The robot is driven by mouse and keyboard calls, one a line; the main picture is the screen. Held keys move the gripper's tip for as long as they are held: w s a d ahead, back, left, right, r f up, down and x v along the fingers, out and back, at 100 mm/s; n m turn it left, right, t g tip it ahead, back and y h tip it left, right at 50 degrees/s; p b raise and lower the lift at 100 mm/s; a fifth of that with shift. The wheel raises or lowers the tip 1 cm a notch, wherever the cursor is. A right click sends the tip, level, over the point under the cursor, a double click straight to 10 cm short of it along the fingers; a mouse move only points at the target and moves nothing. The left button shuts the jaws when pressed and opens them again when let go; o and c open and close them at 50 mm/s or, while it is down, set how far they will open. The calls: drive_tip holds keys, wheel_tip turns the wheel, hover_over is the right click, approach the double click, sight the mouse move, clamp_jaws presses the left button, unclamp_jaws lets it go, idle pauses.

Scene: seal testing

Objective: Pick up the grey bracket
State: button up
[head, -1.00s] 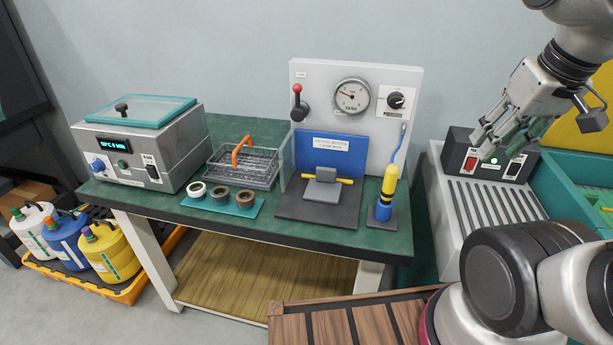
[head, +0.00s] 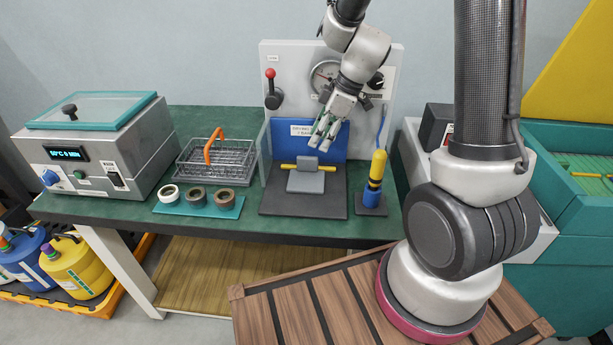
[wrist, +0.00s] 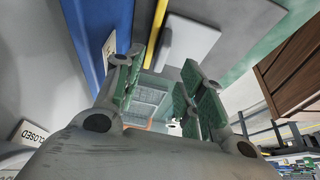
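The grey bracket (head: 306,181) is a small grey block with an upright part, on the dark base plate (head: 275,204) of the test stand. A yellow bar (head: 288,166) runs across behind it and shows on both sides. My gripper (head: 323,138) hangs above and behind the bracket, in front of the blue panel (head: 284,142), fingers pointing down. In the wrist view my gripper (wrist: 163,80) is open, with a clear gap between its green pads. The bracket (wrist: 190,42) lies beyond the fingers there, beside the yellow bar (wrist: 153,35), apart from the pads.
The grey back panel (head: 391,110) with gauge and lever stands close behind my gripper. A yellow and blue bottle (head: 374,180) stands right of the base plate. A wire basket (head: 215,165) and a teal tray of rolls (head: 183,208) sit to the left on the green bench.

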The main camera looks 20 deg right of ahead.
sight(309, 157)
drive_tip(key=x, duration=0.7)
drive_tip(key=shift+s+a+f, duration=0.1)
drive_tip(key=shift+a+f, duration=0.15)
drive_tip(key=shift+f, duration=0.1)
clamp_jaws()
